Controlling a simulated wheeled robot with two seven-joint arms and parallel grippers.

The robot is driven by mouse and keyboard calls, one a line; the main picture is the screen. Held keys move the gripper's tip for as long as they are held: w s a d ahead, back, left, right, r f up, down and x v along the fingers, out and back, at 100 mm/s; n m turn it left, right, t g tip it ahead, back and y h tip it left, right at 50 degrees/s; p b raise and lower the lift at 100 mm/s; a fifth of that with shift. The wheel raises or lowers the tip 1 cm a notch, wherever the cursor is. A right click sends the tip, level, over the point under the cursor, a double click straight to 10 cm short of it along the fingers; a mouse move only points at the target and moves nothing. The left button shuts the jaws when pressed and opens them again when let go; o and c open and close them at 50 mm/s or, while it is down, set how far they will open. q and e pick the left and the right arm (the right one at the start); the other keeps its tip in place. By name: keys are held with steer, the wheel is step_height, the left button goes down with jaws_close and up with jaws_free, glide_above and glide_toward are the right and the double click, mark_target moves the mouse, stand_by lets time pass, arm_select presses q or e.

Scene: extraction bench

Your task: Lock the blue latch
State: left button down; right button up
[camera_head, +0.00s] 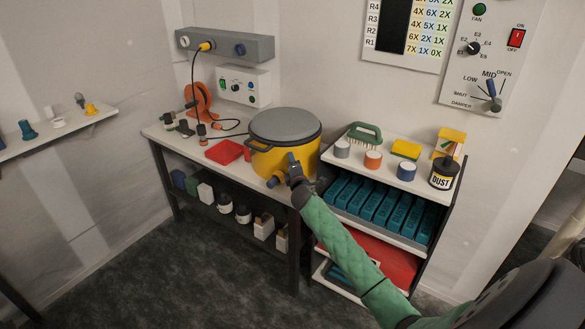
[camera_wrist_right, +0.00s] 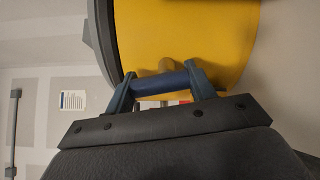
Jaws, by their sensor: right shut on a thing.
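A yellow drum (camera_head: 272,158) with a grey lid (camera_head: 285,124) stands on the bench; its yellow wall also fills the upper part of the right wrist view (camera_wrist_right: 190,35). My right gripper (camera_head: 291,168) is at the drum's lower front side. In the right wrist view its two fingers are shut on the ends of a dark blue bar, the blue latch (camera_wrist_right: 160,85), close against the drum. In the head view the latch is mostly hidden by the gripper, and its exact angle is hard to tell. My left gripper is not in view.
A red tray (camera_head: 224,152) lies on the bench (camera_head: 180,147) left of the drum. A shelf cart (camera_head: 400,180) with jars, a green brush (camera_head: 365,133) and a dust can (camera_head: 443,175) stands right of it. A control panel (camera_head: 490,50) hangs on the wall. The floor in front is clear.

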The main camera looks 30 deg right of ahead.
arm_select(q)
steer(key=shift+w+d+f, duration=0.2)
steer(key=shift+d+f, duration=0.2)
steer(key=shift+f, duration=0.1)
arm_select(e)
steer(key=shift+d+f+m, duration=0.1)
steer(key=shift+m, duration=1.1)
steer(key=shift+s, duration=0.1)
steer(key=o, duration=1)
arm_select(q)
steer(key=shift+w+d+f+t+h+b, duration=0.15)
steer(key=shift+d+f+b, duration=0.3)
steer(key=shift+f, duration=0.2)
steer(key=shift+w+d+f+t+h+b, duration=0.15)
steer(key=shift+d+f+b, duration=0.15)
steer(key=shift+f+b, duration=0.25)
arm_select(e)
steer(key=shift+v, duration=3.9)
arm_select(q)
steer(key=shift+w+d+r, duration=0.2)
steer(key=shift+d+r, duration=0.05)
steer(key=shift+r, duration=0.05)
